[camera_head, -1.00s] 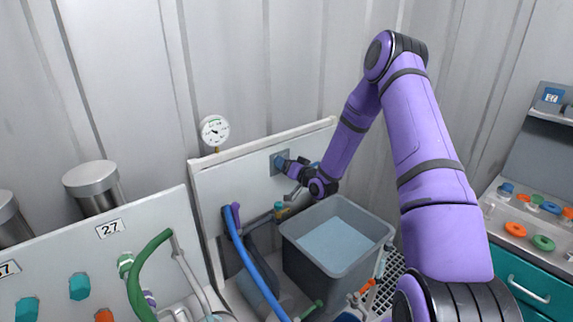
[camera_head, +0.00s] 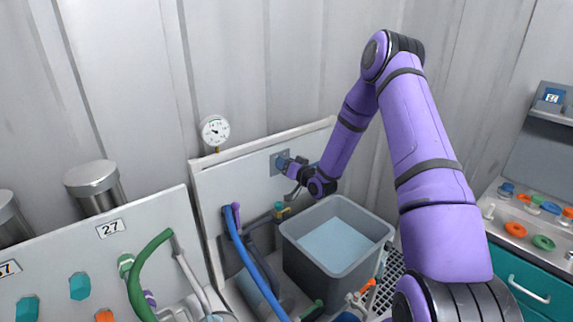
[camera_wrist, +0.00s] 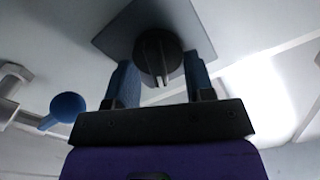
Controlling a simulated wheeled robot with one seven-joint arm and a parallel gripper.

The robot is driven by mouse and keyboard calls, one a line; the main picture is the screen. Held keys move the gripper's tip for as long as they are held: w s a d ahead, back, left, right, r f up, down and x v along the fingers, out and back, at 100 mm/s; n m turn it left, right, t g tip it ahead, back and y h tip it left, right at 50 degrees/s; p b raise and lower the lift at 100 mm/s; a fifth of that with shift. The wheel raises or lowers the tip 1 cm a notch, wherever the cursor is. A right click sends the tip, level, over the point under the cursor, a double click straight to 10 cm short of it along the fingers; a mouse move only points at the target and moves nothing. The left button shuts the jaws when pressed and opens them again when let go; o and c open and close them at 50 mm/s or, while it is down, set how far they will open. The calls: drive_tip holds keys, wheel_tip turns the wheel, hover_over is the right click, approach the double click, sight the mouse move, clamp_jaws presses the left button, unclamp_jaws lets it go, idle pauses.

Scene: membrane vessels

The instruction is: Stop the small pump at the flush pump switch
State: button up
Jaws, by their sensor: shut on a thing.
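The flush pump switch is a dark round knob (camera_wrist: 157,52) with a pale pointer mark, on a grey square plate (camera_wrist: 112,36). In the head view the plate (camera_head: 275,162) sits on the upright white panel. My gripper (camera_head: 290,163) reaches it from the right. In the wrist view the two blue fingers of my gripper (camera_wrist: 160,78) stand one on each side of the knob and are shut on it. The pointer mark points toward the gripper's palm, slightly right. The small pump cannot be made out with certainty.
A grey tank (camera_head: 330,270) with pale liquid stands below my gripper. A blue hose (camera_head: 250,255) runs down to its left. A pressure gauge (camera_head: 215,131) is above the panel. A blue-ended lever (camera_wrist: 67,106) is left of the gripper in the wrist view.

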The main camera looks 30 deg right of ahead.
drive_tip(key=n, duration=0.7)
drive_tip(key=a+n, duration=0.1)
drive_tip(key=n, duration=0.3)
drive_tip(key=shift+s, duration=0.1)
idle(0.6)
drive_tip(key=o, duration=0.9)
drive_tip(key=shift+c, duration=0.2)
drive_tip(key=s+d, duration=0.2)
drive_tip(key=s, duration=0.8)
drive_tip(key=shift+s, duration=0.3)
